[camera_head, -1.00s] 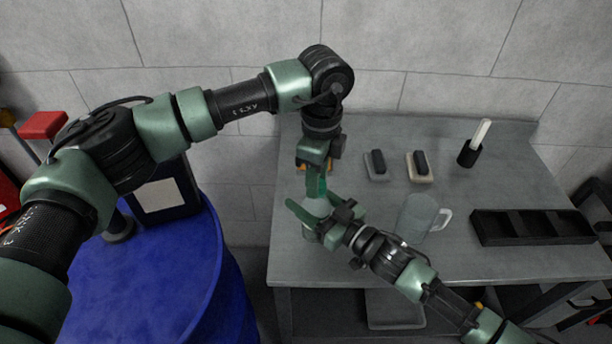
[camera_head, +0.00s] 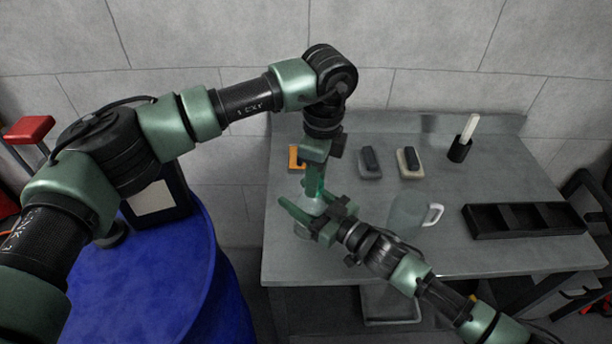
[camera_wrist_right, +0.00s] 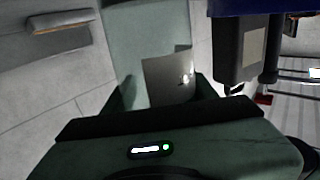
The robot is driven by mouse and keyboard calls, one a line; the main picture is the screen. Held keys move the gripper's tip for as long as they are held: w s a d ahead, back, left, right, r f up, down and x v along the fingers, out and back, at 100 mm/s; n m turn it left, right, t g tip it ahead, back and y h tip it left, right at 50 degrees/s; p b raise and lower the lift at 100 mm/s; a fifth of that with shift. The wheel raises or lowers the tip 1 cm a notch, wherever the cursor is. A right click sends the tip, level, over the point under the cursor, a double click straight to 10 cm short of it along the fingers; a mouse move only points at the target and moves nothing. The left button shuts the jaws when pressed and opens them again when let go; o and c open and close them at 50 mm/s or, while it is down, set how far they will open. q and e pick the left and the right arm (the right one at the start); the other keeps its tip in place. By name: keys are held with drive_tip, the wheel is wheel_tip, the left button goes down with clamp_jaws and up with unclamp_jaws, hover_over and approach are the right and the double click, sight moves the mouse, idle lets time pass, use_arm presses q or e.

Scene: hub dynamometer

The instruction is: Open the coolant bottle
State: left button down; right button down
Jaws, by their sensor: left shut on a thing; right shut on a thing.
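The coolant bottle (camera_head: 303,231) is pale and translucent, standing upright near the table's left front edge and mostly hidden by my grippers. My left gripper (camera_head: 315,189) comes down from above and is shut at the bottle's top; the cap is hidden in its jaws. My right gripper (camera_head: 312,210) reaches in from the lower right and is shut around the bottle, just below the left one. In the right wrist view, a grey surface (camera_wrist_right: 168,80) shows between the fingers; I cannot tell whether it is the bottle.
A translucent mug (camera_head: 407,216) stands just right of my right gripper. Behind are an orange block (camera_head: 295,157), two dark-topped blocks (camera_head: 370,163) (camera_head: 410,162) and a black holder (camera_head: 459,150). A black tray (camera_head: 525,222) lies right. A blue drum (camera_head: 185,290) bears a dark jug (camera_head: 160,198).

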sight(320, 184)
use_arm(q)
drive_tip(key=shift+d+r, duration=0.45)
drive_tip(key=shift+r, duration=0.2)
use_arm(e)
drive_tip(key=shift+s+a+f, duration=0.1)
drive_tip(key=shift+s+a, duration=0.05)
drive_tip(key=shift+a, duration=0.4)
use_arm(q)
drive_tip(key=shift+d+r, duration=0.1)
drive_tip(key=shift+r, duration=0.4)
use_arm(e)
drive_tip(key=shift+d, duration=0.25)
use_arm(q)
drive_tip(key=shift+a, duration=0.25)
drive_tip(key=shift+s+d+r, duration=0.1)
drive_tip(key=shift+r, duration=0.85)
drive_tip(key=shift+s+d+r, duration=0.1)
drive_tip(key=shift+r, duration=0.85)
use_arm(e)
drive_tip(key=shift+d, duration=0.1)
use_arm(q)
drive_tip(key=shift+w, duration=0.1)
use_arm(e)
drive_tip(key=shift+c, duration=2)
unclamp_jaws()
